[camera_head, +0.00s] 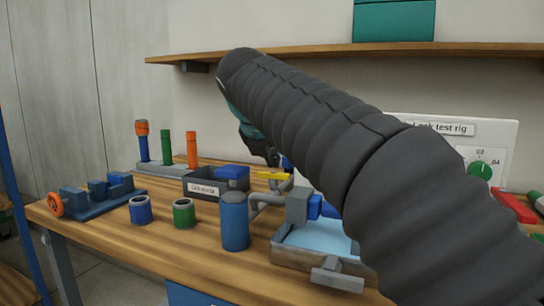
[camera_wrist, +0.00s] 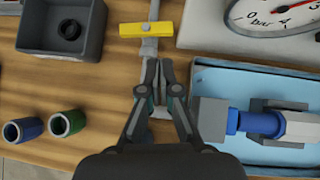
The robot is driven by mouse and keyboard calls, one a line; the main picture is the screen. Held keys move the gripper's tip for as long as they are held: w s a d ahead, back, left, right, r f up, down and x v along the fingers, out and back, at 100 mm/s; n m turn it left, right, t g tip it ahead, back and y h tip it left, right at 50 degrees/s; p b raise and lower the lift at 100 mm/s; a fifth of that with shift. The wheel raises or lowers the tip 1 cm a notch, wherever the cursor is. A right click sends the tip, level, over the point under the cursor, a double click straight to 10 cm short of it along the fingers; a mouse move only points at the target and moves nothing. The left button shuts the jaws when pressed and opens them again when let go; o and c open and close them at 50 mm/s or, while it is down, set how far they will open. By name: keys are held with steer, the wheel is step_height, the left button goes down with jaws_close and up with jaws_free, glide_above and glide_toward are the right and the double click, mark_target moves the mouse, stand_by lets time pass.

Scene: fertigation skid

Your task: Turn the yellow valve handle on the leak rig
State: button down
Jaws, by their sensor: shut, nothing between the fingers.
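The yellow valve handle (camera_wrist: 146,29) is a short bar on a grey pipe, lying crosswise to it near the top of the wrist view. In the head view the handle (camera_head: 272,176) shows beside the leak rig's grey pipework, partly hidden by my arm. My gripper (camera_wrist: 160,66) is shut and empty, its fingertips just below the handle in the wrist view and apart from it in the picture. In the head view my gripper (camera_head: 272,158) is mostly hidden behind my dark arm, just above the handle. The height gap between them is hard to tell.
A light blue water tray (camera_head: 305,248) with a blue and grey fitting stands right of the pipe. A blue cylinder (camera_head: 234,222), a grey bin (camera_head: 203,189) and blue and green cups (camera_head: 183,213) stand left. A pressure gauge (camera_wrist: 275,14) is at upper right. A shelf (camera_head: 330,50) runs above.

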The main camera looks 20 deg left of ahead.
mark_target(273, 179)
steer(key=x, duration=0.7)
steer(key=shift+w+d+f, duration=0.1)
